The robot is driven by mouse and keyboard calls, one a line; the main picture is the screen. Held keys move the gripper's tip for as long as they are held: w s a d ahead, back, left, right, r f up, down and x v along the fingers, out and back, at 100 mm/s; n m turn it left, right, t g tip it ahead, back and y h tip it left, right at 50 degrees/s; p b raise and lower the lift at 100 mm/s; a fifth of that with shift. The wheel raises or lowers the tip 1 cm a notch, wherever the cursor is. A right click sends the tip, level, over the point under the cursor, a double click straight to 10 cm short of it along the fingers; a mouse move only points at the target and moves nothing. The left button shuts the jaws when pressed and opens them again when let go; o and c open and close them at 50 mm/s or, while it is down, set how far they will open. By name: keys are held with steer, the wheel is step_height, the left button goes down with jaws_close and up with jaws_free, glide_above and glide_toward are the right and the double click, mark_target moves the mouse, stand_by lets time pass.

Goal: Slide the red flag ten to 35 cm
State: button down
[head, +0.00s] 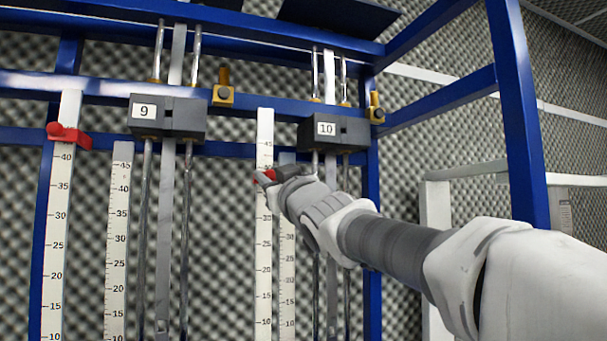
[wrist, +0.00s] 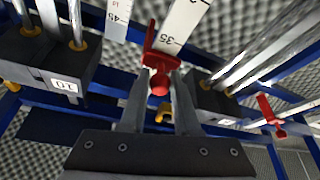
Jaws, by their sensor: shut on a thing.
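Red flag ten (head: 265,176) sits on the white ruler (head: 264,225) left of the block labelled 10 (head: 341,131). In the head view it is partly hidden by my gripper (head: 267,179), on the ruler's upper part below the 45 mark. In the wrist view the flag (wrist: 162,58) is a red bracket with a round knob. My gripper's fingers (wrist: 161,85) are shut on the knob. The 35 mark shows on the ruler (wrist: 184,22) right beside the flag's bracket. The flag's exact reading cannot be told.
Another red flag (head: 68,136) sits near the top of the left ruler (head: 58,220), beside block 9 (head: 167,118). A second, shorter ruler (head: 287,250) stands just right of the flag's ruler. Metal rods and blue frame bars (head: 515,110) surround my arm.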

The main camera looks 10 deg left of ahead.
step_height(320, 180, down, 4)
steer(key=b, duration=0.2)
steer(key=shift+f+b, duration=0.1)
steer(key=shift+b, duration=0.25)
steer(key=c, duration=0.6)
jaws_free()
steer(key=shift+s, duration=0.1)
